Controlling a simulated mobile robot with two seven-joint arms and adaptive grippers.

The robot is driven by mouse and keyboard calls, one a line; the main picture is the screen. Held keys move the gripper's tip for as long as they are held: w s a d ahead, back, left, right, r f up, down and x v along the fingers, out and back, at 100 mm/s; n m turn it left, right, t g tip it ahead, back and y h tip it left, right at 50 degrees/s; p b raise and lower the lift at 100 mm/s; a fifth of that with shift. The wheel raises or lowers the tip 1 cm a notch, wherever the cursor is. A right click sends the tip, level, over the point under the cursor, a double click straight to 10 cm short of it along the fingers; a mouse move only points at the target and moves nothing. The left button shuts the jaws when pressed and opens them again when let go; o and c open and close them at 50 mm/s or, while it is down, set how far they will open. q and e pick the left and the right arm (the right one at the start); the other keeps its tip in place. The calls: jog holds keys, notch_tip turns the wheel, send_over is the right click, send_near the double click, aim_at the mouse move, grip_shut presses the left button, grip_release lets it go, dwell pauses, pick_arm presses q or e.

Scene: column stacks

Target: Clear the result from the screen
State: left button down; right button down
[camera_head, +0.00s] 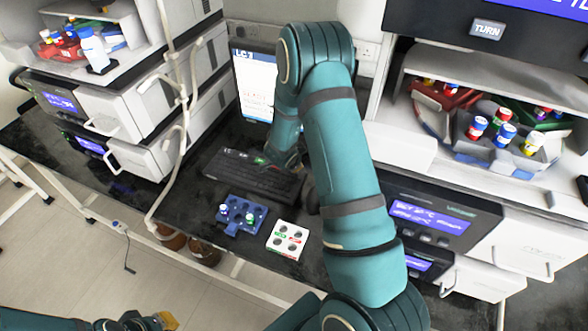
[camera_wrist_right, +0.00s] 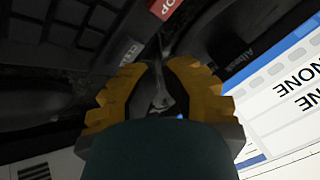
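The screen (camera_head: 254,85) stands upright at the back of the dark bench, with a blue header and red text too small to read. In the right wrist view the screen (camera_wrist_right: 290,90) shows "NONE" lines at a slant. A black keyboard (camera_head: 250,175) lies before it, with a green key. The wrist view shows a red key marked "STOP" (camera_wrist_right: 164,8) and a pale key (camera_wrist_right: 130,52) whose lettering looks like "CLEAR". My right gripper (camera_wrist_right: 158,64) appears shut and empty, its yellow fingertips close to the pale key; contact is unclear. My left gripper (camera_head: 145,321) is low at left, its fingers unclear.
A blue tube rack (camera_head: 240,214) and a white four-hole block (camera_head: 288,240) sit on the bench before the keyboard. Stacked instruments (camera_head: 130,120) stand left, with others (camera_head: 450,215) right. A carousel of coloured tubes (camera_head: 490,130) is above. Brown bottles (camera_head: 203,250) stand below.

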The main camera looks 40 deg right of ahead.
jog(key=shift+r, duration=0.2)
notch_tip(320, 180, up, 5)
jog(key=p, duration=0.4)
jog(key=shift+p, duration=0.35)
dwell(0.8)
